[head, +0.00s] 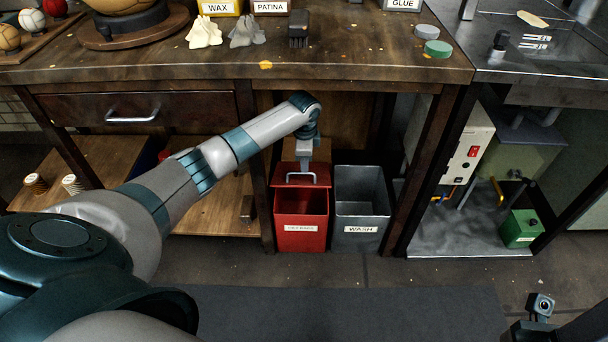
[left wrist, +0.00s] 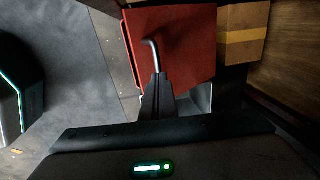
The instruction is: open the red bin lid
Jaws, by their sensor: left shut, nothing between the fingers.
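The red bin (head: 301,232) stands on the floor under the workbench. Its red lid (head: 285,171) is raised at the back, and the dark inside of the bin shows in front of it. A metal handle (head: 301,175) is on the lid. My left gripper (head: 305,163) is shut and empty, right at the handle; exact contact is hard to tell. A dark part of my right arm shows at the lower right; its fingers cannot be made out.
A grey bin (head: 361,226) labelled WASH stands close on the right of the red bin. The workbench top (head: 345,64) is above, with a bench leg (head: 263,205) to the left. The floor in front is clear. A cardboard box (left wrist: 243,35) shows beside the lid.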

